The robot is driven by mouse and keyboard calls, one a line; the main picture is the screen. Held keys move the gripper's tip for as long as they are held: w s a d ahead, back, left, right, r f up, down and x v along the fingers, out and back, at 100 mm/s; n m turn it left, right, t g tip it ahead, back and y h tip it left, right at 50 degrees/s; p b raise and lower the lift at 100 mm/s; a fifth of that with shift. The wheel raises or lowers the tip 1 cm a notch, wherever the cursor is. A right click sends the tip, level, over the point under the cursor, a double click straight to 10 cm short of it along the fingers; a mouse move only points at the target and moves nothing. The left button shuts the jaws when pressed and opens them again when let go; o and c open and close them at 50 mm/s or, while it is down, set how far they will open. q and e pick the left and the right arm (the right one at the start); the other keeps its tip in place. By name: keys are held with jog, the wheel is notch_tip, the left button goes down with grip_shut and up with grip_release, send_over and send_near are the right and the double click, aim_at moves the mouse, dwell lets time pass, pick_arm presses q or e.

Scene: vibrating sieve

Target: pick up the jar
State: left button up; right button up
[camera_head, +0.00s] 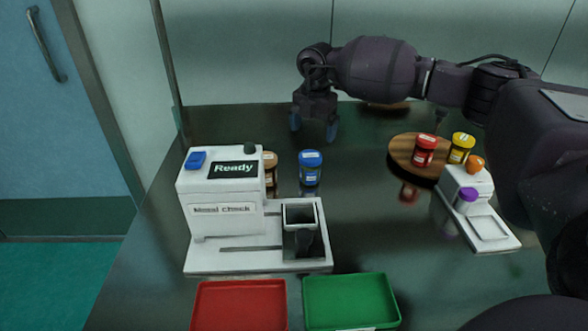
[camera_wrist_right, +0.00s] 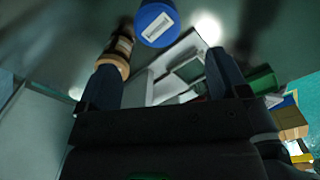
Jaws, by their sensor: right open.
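A blue-lidded jar (camera_head: 310,168) stands upright on the dark table, just right of the white machine. It also shows at the top of the right wrist view (camera_wrist_right: 157,24), with a white label on its lid. A brown jar (camera_head: 270,168) stands partly hidden behind the machine; in the wrist view it (camera_wrist_right: 115,55) is beyond the left finger. My right gripper (camera_head: 313,127) is open and empty, pointing down above and behind the blue jar, apart from it. My left gripper is out of view.
The white machine (camera_head: 222,208) reads "Ready" and has a dark square cup (camera_head: 300,217) on its base. A red tray (camera_head: 240,306) and a green tray (camera_head: 350,301) lie in front. A small white device (camera_head: 480,212) with a purple-capped container (camera_head: 466,201) stands at right.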

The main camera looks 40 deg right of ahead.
aim_at(311, 156)
jog(key=shift+w+f, duration=0.25)
jog(key=shift+f, duration=1)
jog(key=shift+s+f, duration=0.1)
jog(key=shift+f, duration=0.1)
notch_tip(311, 156, down, 4)
jog(key=shift+r+b, duration=0.15)
jog(key=shift+b, duration=0.5)
jog(key=shift+f, duration=0.75)
notch_tip(311, 156, down, 4)
jog(key=shift+a+f+b, duration=0.15)
jog(key=shift+f+b, duration=0.1)
jog(key=shift+b, duration=0.65)
jog(key=shift+f, duration=0.15)
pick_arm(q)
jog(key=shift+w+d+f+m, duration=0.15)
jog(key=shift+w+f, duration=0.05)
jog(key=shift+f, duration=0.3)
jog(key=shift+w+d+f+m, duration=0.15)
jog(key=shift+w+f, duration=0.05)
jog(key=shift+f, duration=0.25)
pick_arm(e)
jog(key=c, duration=1)
